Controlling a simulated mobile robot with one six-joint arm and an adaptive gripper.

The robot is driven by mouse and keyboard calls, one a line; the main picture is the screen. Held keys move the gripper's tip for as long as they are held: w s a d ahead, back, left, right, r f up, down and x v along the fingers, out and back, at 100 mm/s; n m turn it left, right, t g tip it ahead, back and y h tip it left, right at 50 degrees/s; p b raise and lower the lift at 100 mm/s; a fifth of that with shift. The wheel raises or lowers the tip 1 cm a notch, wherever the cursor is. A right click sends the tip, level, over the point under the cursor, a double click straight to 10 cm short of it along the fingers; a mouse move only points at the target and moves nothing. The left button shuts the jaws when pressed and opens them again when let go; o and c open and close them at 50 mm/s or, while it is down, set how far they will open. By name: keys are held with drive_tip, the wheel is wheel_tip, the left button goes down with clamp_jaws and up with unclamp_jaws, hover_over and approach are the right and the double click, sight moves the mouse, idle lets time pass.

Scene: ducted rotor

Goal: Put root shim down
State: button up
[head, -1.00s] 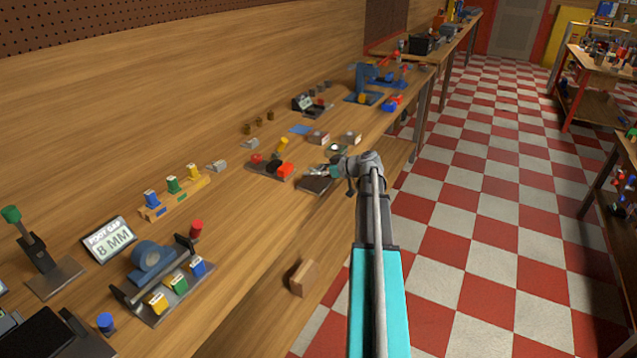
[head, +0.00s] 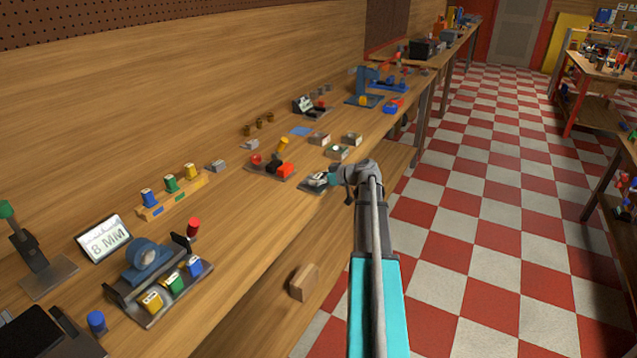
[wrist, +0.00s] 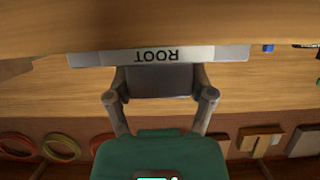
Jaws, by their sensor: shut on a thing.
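The root shim (wrist: 90,59) is a long grey bar marked "ROOT", upside down in the wrist view, lying across the tips of my gripper (wrist: 160,82). My gripper is shut on it. In the head view my gripper (head: 331,179) is low at the bench's front edge, over a small dark tray (head: 308,188). A pale piece shows at its tip there, too small to make out. I cannot tell whether the shim touches the tray.
On the wooden bench (head: 235,240), a dark tray with red and black pieces (head: 271,168) stands just left of my gripper. Small grey blocks (head: 337,152) stand behind it. The checkered floor on the right is open.

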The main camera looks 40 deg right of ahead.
drive_tip(key=shift+f, duration=0.15)
drive_tip(key=o, duration=1.1)
drive_tip(key=shift+c, duration=0.2)
drive_tip(key=shift+s, duration=0.1)
drive_tip(key=p+v, duration=0.5)
drive_tip(key=v, duration=0.8)
drive_tip(key=shift+s+r, duration=0.2)
drive_tip(key=shift+r, duration=0.15)
